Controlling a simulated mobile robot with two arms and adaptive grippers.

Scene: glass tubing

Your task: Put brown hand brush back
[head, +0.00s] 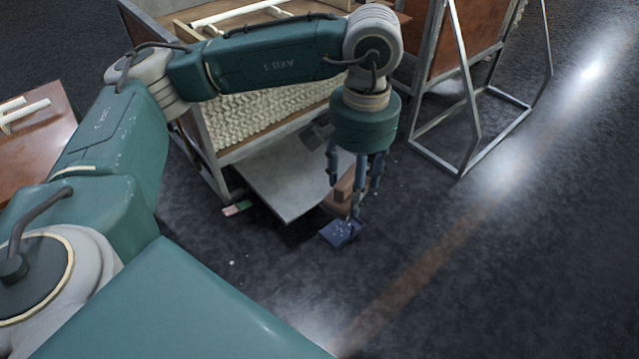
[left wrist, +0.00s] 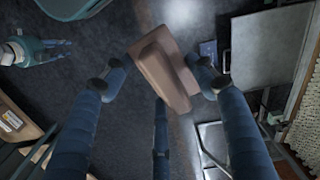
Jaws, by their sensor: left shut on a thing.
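The brown hand brush (left wrist: 165,72) is a blocky brown piece in the left wrist view, between the fingers of my left gripper (left wrist: 162,85). In the head view my left gripper (head: 353,190) points down, its fingers shut around the brush (head: 343,192), which is partly hidden behind them. The brush appears to be held above the dark floor.
A dark blue item (head: 341,232) lies on the floor below my left gripper. A grey panel (head: 290,182) sits low beside the metal-framed bin (head: 265,125). A metal stand (head: 465,130) is at right. A brown table (head: 40,140) is at left. Floor at right is clear.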

